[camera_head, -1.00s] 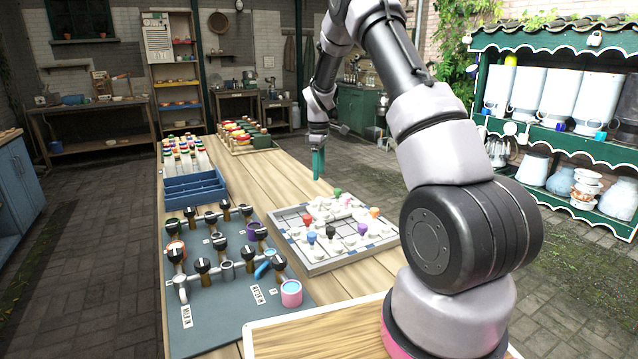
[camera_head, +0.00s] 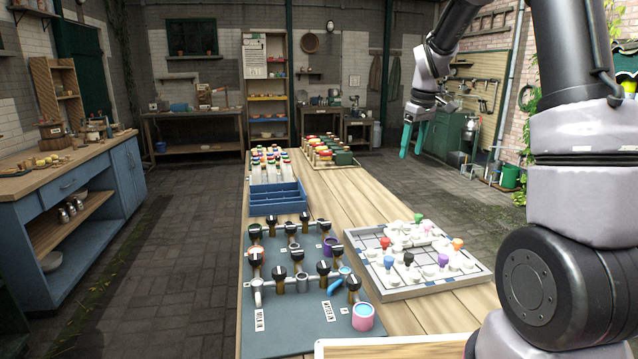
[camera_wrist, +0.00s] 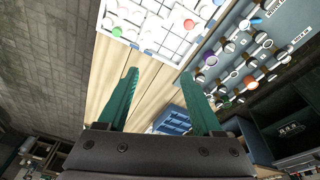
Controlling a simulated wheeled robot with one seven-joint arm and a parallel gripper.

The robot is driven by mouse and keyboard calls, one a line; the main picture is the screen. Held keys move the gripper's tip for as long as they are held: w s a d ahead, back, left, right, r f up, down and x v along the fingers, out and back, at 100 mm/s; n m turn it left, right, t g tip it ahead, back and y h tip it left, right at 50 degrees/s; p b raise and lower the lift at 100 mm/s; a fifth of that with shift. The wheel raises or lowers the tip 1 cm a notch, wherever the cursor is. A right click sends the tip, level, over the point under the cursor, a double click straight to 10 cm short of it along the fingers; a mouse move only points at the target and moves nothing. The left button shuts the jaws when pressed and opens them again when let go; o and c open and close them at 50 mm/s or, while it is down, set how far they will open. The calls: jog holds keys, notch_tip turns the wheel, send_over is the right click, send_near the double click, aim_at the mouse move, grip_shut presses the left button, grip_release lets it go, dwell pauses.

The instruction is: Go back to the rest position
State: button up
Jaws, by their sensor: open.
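My gripper (camera_head: 412,138) has two teal fingers and is open and empty. In the head view it is raised past the table's right edge, with the fingers pointing down. In the wrist view my gripper (camera_wrist: 166,100) shows its two fingers apart, with nothing between them but the view of the wooden table (camera_wrist: 148,78) below. The white gridded tray (camera_head: 440,291), with white pieces and coloured knobs, is on the table and apart from the gripper. It also shows at the top of the wrist view (camera_wrist: 172,42).
A grey-blue mat (camera_head: 290,335) with dark-handled fittings and a pink cup (camera_head: 363,318) is on the table's near left. A blue compartment box (camera_head: 278,200) stands behind it. Rows of coloured-top items stand at the far end. A blue cabinet (camera_head: 85,200) stands left across open paving.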

jog(key=s+a+r+m+t, duration=0.15)
jog(key=s+r+m, duration=0.35)
jog(key=s+r, duration=0.75)
jog(key=s+a+m+t+y, duration=0.1)
jog(key=s+m+t, duration=0.2)
jog(key=s, duration=1.4)
jog(key=m, duration=0.2)
jog(key=shift+s+f+m+t, duration=0.15)
jog(key=shift+s+m+t, duration=0.2)
jog(key=shift+m, duration=0.05)
